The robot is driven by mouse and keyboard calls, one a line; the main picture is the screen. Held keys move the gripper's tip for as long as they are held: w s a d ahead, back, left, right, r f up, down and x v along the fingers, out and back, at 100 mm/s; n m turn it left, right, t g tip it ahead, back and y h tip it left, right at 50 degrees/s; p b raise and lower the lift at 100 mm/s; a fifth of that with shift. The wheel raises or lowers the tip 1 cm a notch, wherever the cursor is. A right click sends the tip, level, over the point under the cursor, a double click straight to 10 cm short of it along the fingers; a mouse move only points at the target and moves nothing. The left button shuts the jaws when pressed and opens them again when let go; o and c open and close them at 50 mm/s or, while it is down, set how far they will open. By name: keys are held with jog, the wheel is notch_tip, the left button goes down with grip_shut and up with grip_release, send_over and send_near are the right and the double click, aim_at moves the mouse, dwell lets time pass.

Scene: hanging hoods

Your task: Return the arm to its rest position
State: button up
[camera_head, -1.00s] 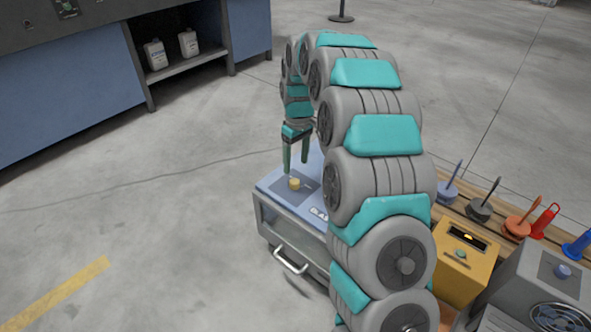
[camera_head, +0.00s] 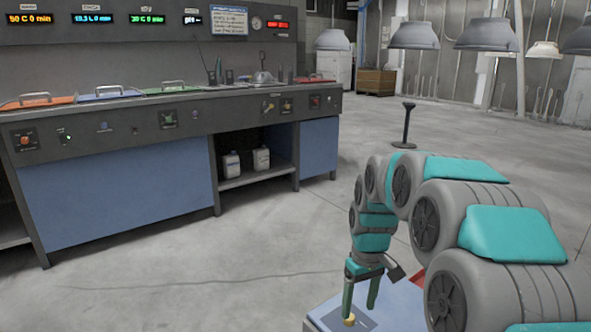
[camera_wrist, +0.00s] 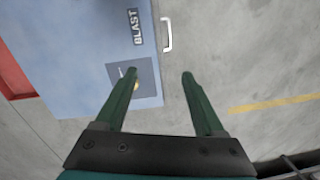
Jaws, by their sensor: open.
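My gripper (camera_head: 361,305) hangs pointing down at the end of my arched arm, in the lower right of the head view. Its two green fingers are apart with nothing held between them; the wrist view (camera_wrist: 158,74) also shows a clear gap. The fingertips are over or just above the blue top of a low cabinet (camera_head: 398,309). A small yellow piece (camera_head: 349,321) on that top shows by the left fingertip. In the wrist view the piece (camera_wrist: 136,86) is partly hidden by the left finger. I cannot tell if they touch.
The cabinet top (camera_wrist: 75,60), marked BLAST, has a white front handle (camera_wrist: 167,34). A long blue-grey bench (camera_head: 120,205) with coloured lids stands at left. Grey hoods (camera_head: 414,34) hang at the back right. A black post stand (camera_head: 405,126) stands on open floor behind my arm.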

jog(key=s+r+m+p, duration=0.2)
jog(key=s, duration=1.4)
jog(key=s+r+m+g+p, duration=0.1)
jog(key=s+r+m, duration=0.1)
jog(key=s, duration=1.5)
jog(key=shift+d+r+m+p, duration=0.2)
jog(key=shift+r+m+p, duration=0.2)
jog(key=shift+r, duration=0.35)
